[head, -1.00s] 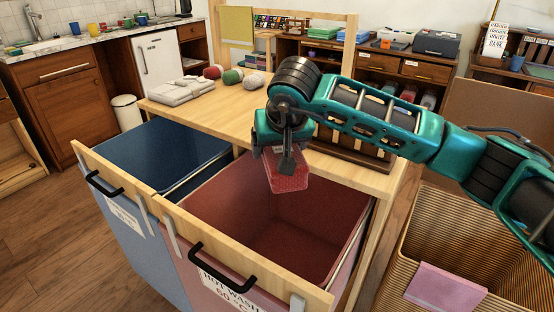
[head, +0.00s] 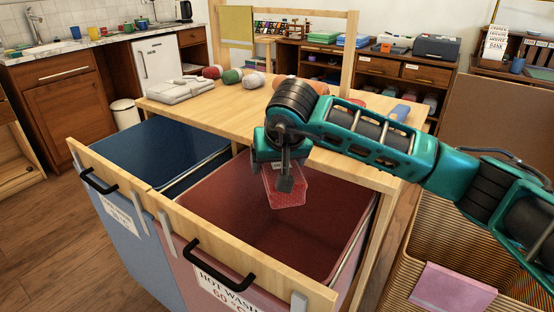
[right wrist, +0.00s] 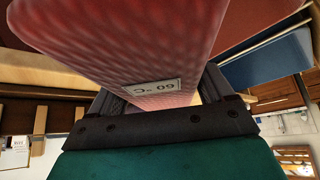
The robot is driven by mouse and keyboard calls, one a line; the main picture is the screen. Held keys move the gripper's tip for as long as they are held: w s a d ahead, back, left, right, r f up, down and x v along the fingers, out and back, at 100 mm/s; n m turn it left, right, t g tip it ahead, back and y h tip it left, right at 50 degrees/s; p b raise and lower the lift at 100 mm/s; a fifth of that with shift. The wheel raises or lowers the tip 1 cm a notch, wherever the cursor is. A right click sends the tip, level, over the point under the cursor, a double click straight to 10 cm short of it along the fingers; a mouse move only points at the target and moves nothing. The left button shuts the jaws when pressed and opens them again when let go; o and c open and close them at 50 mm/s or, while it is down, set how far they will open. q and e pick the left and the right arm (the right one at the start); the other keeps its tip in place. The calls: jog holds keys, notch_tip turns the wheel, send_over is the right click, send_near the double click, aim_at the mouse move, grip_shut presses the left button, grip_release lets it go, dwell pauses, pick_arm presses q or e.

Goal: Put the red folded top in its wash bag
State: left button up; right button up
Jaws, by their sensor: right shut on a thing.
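The red folded top (head: 287,190) hangs from my right gripper (head: 284,168), which is shut on it. In the head view it is over the open red bag labelled HOT WASH 60 °C (head: 207,213). Its lower end shows against the bag's inside; I cannot tell how far below the rim it is. In the right wrist view the red top (right wrist: 130,45) fills the upper middle, with a "60 °C" tag (right wrist: 155,88) near the jaws (right wrist: 165,95). My left gripper is not in view.
A blue bag (head: 150,150) stands left of the red one in the same wooden frame. Behind is a wooden table (head: 240,107) with folded grey cloth (head: 182,90) and yarn balls (head: 231,76).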

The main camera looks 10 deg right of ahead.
jog(key=o, duration=1)
jog(key=p+v, duration=0.2)
jog(key=v, duration=1)
jog(key=shift+s+r, duration=0.15)
jog(key=shift+r, duration=0.2)
jog(key=shift+s+r, duration=0.1)
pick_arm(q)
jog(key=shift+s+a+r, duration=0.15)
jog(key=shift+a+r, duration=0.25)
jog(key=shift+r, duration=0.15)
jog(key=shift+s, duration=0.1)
pick_arm(e)
jog(key=shift+s, duration=0.1)
